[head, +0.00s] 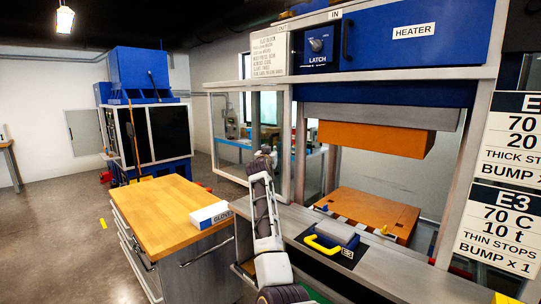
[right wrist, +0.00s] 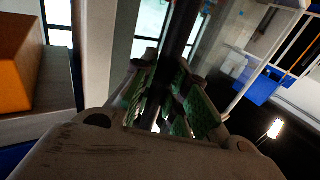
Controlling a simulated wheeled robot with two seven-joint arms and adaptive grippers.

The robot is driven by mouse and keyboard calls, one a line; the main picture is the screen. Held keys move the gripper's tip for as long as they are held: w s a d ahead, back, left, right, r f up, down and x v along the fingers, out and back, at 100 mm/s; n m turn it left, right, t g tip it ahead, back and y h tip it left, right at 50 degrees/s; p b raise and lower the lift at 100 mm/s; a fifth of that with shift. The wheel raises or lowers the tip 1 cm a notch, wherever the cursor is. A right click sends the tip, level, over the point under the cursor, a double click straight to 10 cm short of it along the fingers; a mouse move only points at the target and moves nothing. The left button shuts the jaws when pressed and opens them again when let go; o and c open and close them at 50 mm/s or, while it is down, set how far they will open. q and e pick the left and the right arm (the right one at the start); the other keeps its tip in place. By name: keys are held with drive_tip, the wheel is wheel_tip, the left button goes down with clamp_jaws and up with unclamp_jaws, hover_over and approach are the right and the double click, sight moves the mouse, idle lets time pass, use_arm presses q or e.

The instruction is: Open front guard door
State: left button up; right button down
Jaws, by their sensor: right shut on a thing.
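The front guard door (head: 285,160), a pale frame with a clear panel, stands at the left of the press and looks swung outward, leaving the press opening uncovered. My right gripper (head: 267,152) is at the door in the head view, its arm rising from the bottom. In the right wrist view, the green-padded fingers (right wrist: 168,108) are shut on a dark upright bar (right wrist: 182,30), which looks like the door handle. The head view hides the grip itself. My left gripper is not in view.
The press holds an orange upper block (head: 375,137) above an orange lower plate (head: 368,208). A yellow handle (head: 322,246) lies on the front ledge. A wood-topped cabinet (head: 165,203) with a glove box (head: 210,215) stands left of my arm.

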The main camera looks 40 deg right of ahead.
drive_tip(key=shift+w, duration=0.15)
drive_tip(key=c, duration=1.5)
unclamp_jaws()
drive_tip(key=shift+a, duration=0.1)
drive_tip(key=shift+o, duration=0.4)
drive_tip(key=shift+s+a, duration=0.2)
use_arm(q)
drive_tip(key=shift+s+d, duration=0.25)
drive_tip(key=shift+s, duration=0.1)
use_arm(e)
drive_tip(key=v, duration=1.1)
drive_tip(key=shift+s+a, duration=0.15)
drive_tip(key=shift+s, duration=0.05)
drive_tip(key=shift+r, duration=0.1)
